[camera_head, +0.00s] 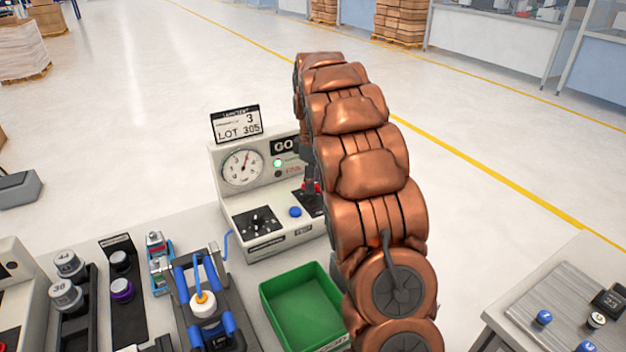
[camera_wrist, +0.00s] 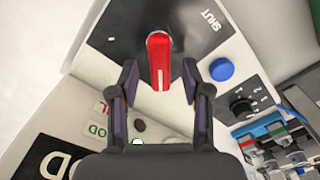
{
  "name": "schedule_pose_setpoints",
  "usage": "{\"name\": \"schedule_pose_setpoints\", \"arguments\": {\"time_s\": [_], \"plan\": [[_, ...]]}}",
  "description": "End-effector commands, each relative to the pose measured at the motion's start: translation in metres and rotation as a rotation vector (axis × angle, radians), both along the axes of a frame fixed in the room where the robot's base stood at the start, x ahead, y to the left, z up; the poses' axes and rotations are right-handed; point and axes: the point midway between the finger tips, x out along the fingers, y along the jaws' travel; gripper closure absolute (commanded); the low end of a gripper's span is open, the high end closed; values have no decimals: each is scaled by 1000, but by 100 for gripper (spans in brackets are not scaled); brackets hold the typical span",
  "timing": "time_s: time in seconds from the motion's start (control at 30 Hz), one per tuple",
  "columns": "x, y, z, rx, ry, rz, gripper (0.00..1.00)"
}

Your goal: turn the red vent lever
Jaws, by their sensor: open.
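The red vent lever (camera_wrist: 159,62) sits on a dark plate marked SHUT in the wrist view, on the face of a light-grey test console (camera_head: 264,218). In the head view only a small red part of the lever (camera_head: 312,187) shows beside my copper arm. My gripper (camera_wrist: 160,78) is open, with one dark finger on each side of the lever. I see gaps between the fingers and the lever; depth is hard to judge. The gripper is mostly hidden by the arm in the head view.
A blue button (camera_wrist: 222,69) and a black knob (camera_wrist: 243,108) are close to the lever. The console carries a gauge (camera_head: 243,168) and a lot sign (camera_head: 237,124). A green bin (camera_head: 300,300) and a blue-handled fixture (camera_head: 205,300) stand in front on the bench.

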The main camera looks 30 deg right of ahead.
Motion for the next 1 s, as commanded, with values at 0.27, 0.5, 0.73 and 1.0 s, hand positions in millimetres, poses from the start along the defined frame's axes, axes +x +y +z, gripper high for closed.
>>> {"name": "schedule_pose_setpoints", "arguments": {"time_s": [0.27,0.5,0.73,1.0], "plan": [[0,0,-5,0,-1,0,52],[0,0,-5,-1,-1,0,64],[0,0,-5,0,0,0,88],[0,0,-5,0,0,0,100]]}}
